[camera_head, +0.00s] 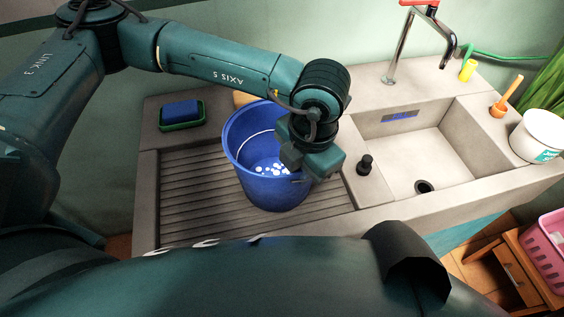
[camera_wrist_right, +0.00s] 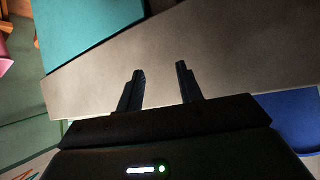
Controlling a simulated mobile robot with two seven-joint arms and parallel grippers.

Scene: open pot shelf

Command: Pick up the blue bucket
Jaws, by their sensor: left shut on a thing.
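The blue bucket (camera_head: 262,187) stands upright on the ribbed drainboard of the sink unit, with a thin handle and pale spots inside. My left gripper (camera_head: 300,176) comes down over its right rim and is shut on the bucket's wall; the fingertips are mostly hidden by the gripper body. In the right wrist view, my right gripper (camera_wrist_right: 160,74) has its two fingers apart with nothing between them. A blue surface at the right edge of that view looks like the bucket (camera_wrist_right: 298,118).
The sink unit (camera_head: 175,225) has a basin (camera_head: 425,150) with a tap (camera_head: 398,52) to the right. A blue sponge (camera_head: 181,110) lies on a green dish behind left. A black stopper (camera_head: 365,165) stands right of the bucket. A white tub (camera_head: 540,135) is at far right.

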